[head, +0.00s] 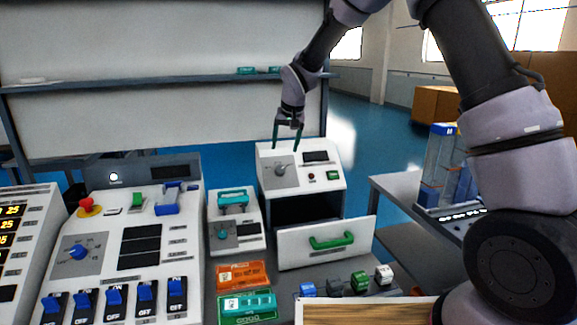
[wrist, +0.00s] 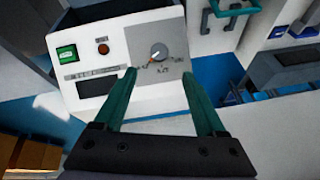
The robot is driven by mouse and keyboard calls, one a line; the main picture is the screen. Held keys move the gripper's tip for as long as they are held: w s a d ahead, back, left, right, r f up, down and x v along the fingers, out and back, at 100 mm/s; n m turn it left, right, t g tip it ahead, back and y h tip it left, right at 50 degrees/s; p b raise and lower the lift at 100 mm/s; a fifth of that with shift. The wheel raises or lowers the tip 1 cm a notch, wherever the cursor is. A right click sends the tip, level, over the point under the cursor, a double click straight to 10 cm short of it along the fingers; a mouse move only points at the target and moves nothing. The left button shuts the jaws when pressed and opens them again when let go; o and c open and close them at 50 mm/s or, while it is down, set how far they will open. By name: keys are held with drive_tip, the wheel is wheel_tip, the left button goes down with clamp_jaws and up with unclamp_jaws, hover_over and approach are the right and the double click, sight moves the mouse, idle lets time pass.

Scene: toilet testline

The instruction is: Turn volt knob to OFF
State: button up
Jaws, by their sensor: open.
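A round grey knob (head: 281,170) sits on a grey dial plate on the sloped top of a white box with a drawer. It also shows in the wrist view (wrist: 158,54), with an orange mark pointing to the lower left. The dial labels are too small to read, so I cannot tell if this is the volt knob. My gripper (head: 286,149) is open and empty, above the back part of this box. In the wrist view its teal fingers (wrist: 159,74) are spread, with the knob beyond and between their tips, apart from them.
The box has a small screen (head: 316,157), a green switch (head: 333,175) and an open drawer (head: 326,244) with a green handle. A blue knob (head: 78,252) is on the left panel, and a smaller teal-knobbed unit (head: 236,240) stands between. A shelf (head: 170,80) runs behind.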

sight(281, 167)
drive_tip(key=x, duration=1)
drive_tip(key=shift+w+f, duration=0.1)
drive_tip(key=shift+f, duration=0.15)
clamp_jaws()
